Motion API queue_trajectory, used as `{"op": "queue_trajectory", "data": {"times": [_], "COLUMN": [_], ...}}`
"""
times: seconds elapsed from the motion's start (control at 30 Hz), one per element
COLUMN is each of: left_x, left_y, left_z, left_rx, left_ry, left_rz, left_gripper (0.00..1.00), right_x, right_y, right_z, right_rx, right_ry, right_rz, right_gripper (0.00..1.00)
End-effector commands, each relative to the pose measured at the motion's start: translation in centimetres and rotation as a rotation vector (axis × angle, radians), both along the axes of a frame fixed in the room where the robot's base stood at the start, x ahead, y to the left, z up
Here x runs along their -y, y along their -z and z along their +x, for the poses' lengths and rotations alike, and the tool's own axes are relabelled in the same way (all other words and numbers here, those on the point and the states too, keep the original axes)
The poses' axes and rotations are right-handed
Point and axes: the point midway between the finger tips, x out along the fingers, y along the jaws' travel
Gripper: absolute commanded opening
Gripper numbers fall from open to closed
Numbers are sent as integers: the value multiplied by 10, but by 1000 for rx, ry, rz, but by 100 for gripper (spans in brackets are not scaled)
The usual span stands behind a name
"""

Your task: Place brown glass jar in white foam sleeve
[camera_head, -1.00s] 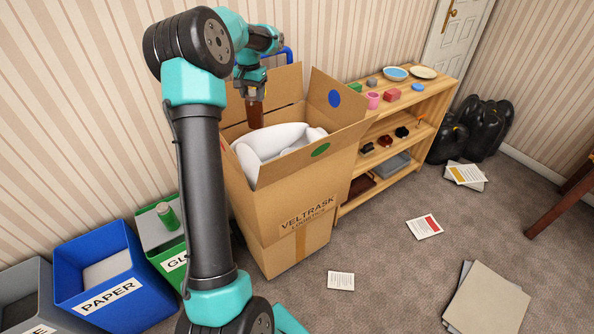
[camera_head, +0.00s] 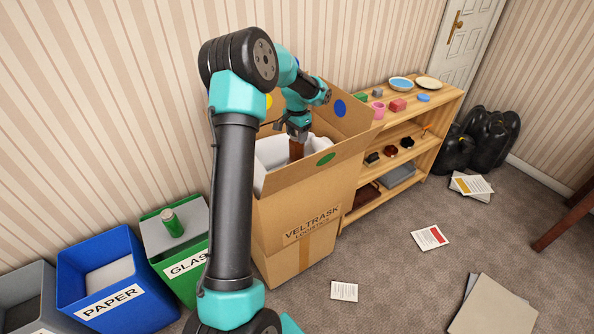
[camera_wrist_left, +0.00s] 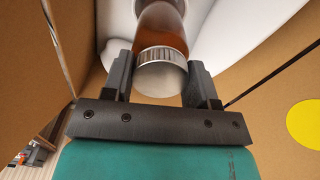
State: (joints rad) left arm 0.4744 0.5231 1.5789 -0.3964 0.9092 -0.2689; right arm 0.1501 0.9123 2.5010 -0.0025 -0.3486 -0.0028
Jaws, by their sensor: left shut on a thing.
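The brown glass jar (camera_head: 296,150) is held upright or nearly so in my left gripper (camera_head: 298,136), inside the open top of the cardboard box. In the left wrist view my left gripper (camera_wrist_left: 162,80) is shut on the jar's silver lid, and the jar's brown body (camera_wrist_left: 162,35) extends away from it. The white foam sleeve (camera_head: 272,150) lies in the box, partly hidden by the box wall and my arm. It also shows in the left wrist view (camera_wrist_left: 115,30) around the far end of the jar. I cannot tell how deep the jar is in the sleeve. My right gripper is not in view.
The cardboard box (camera_head: 300,225) has raised flaps around the opening. A wooden shelf (camera_head: 425,120) with dishes and small blocks stands to its right. Bins for paper (camera_head: 105,275) and glass (camera_head: 185,260) stand to its left. Papers lie on the carpet.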

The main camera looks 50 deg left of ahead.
Motion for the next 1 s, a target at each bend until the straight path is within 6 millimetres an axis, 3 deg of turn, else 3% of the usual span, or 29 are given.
{"op": "queue_trajectory", "data": {"times": [0.3,0.73,1.0], "left_x": [0,0,0], "left_y": [50,58,89], "left_z": [0,0,-1], "left_rx": [-3,-2,-3], "left_ry": [-1,-1,0], "left_rz": [-2,-1,-2], "left_gripper": [6,6,6], "right_x": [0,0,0], "right_y": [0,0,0], "right_z": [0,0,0], "right_rx": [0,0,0], "right_ry": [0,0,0], "right_rz": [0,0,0], "right_gripper": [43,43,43]}}
